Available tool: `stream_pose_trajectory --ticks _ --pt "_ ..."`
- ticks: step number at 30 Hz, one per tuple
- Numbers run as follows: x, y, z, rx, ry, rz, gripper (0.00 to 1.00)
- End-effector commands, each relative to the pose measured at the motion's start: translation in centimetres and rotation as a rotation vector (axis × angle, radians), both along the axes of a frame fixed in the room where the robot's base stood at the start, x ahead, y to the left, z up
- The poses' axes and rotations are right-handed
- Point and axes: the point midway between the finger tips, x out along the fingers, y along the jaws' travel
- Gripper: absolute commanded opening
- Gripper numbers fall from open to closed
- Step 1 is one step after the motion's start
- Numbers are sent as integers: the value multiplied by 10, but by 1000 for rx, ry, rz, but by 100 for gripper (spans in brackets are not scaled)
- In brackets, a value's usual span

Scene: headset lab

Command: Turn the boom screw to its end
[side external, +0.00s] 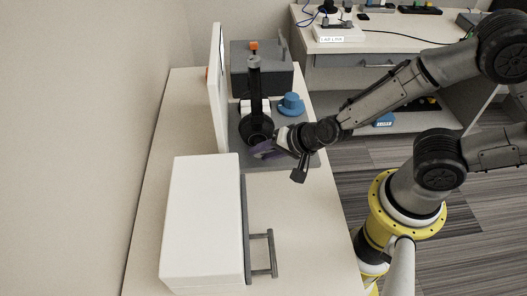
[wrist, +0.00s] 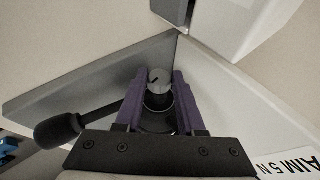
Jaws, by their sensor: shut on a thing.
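The boom screw (wrist: 159,78) is a round grey knob with a dark pointer line on its face, in the middle of the wrist view. My gripper (wrist: 157,92) has its purple fingers on either side of it, shut on it. A black boom with a foam-like tip (wrist: 62,131) reaches out to the left from beside the fingers. In the side view, the black headset on its upright stand (side external: 255,90) is on a grey mat (side external: 293,162). My gripper (side external: 263,151) is low at its near side, and the screw is hidden there.
A white box (side external: 203,215) with a grey handle is in front. A label (wrist: 294,166) reads partly "AIM 5 N".

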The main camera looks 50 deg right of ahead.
Motion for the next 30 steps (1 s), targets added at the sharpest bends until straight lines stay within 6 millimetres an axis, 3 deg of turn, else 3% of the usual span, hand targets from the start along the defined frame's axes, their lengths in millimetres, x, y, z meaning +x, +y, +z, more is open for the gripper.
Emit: stream_pose_trajectory --ticks 5,6,10,22,30 --pt "0 -1 0 2 1 -4 0" --pt "0 -1 0 2 1 -4 43" --pt "0 -1 0 1 1 -3 67" --pt "-2 0 3 -1 -1 -1 68" --pt "-22 -4 24 0 0 -1 68"
